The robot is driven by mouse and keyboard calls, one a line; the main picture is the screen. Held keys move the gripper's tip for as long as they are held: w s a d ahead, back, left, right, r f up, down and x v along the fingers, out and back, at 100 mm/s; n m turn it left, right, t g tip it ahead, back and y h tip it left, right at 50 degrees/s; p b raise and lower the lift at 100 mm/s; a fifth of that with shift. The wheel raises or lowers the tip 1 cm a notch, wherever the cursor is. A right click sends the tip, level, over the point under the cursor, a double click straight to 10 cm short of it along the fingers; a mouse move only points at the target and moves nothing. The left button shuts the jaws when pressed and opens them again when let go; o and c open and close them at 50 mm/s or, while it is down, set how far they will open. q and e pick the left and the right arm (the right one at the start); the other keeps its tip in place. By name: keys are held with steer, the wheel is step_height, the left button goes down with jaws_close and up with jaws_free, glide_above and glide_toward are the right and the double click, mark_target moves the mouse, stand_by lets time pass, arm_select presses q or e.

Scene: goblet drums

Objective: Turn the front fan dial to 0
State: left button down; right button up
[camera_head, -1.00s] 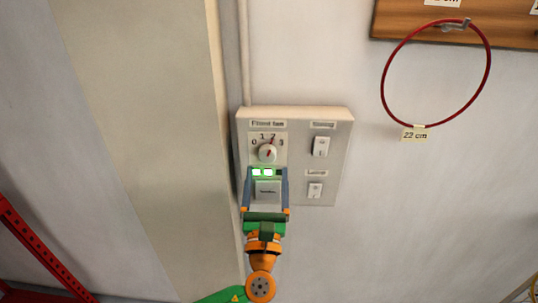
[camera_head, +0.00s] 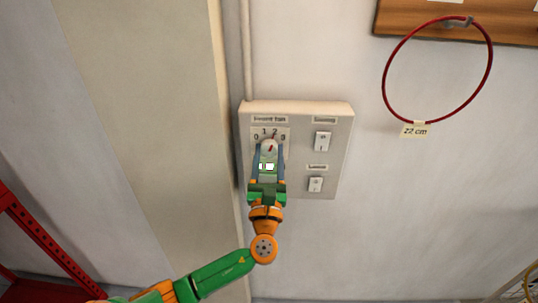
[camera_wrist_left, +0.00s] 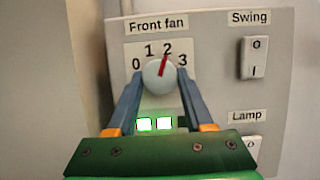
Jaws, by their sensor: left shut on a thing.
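The front fan dial (camera_head: 269,146) is a round white knob with a red pointer, on the wall panel (camera_head: 338,112). It also shows in the wrist view (camera_wrist_left: 153,82), under the label "Front fan", with 0, 1, 2 and 3 around it. The red pointer is at 2. My left gripper (camera_head: 269,151) has its blue-grey fingers on either side of the dial, shut on it; the wrist view also shows the gripper (camera_wrist_left: 158,78) there. My right gripper is not in view.
A Swing switch (camera_head: 322,141) and a Lamp switch (camera_head: 315,184) are on the panel's right side. A red hoop (camera_head: 387,62) tagged 22 cm hangs to the right. A pillar (camera_head: 140,120) stands close on the left, with a red rack (camera_head: 40,238) beyond it.

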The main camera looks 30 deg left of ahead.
arm_select(q)
steer(key=n+g+y+b, duration=0.1)
steer(key=n, duration=0.1)
steer(key=n+g+y+b, duration=0.1)
steer(key=n, duration=0.2)
steer(key=shift+w+d+f+b, duration=0.1)
steer(key=shift+f+b, duration=0.1)
steer(key=shift+b, duration=0.1)
steer(key=n+g+b, duration=0.1)
steer(key=n, duration=0.2)
steer(key=n+g+y+b, duration=0.1)
steer(key=n, duration=0.2)
steer(key=shift+d+r, duration=0.15)
steer(key=shift+r, duration=0.05)
steer(key=n+g, duration=0.1)
steer(key=n, duration=0.1)
steer(key=n+g, duration=0.1)
steer(key=n, duration=0.1)
steer(key=shift+w+r+n+y, duration=0.1)
steer(key=shift+r+n+y, duration=0.05)
steer(key=shift+n+y, duration=0.25)
steer(key=shift+d+r+n+g+h, duration=0.15)
steer(key=shift+n+g, duration=0.4)
steer(key=shift+n, duration=0.6)
steer(key=shift+a+r+n+g+h, duration=0.15)
steer(key=shift+n+g, duration=0.4)
steer(key=shift+n, duration=0.6)
steer(key=shift+d+f, duration=0.1)
steer(key=shift+c, duration=1.4)
jaws_free()
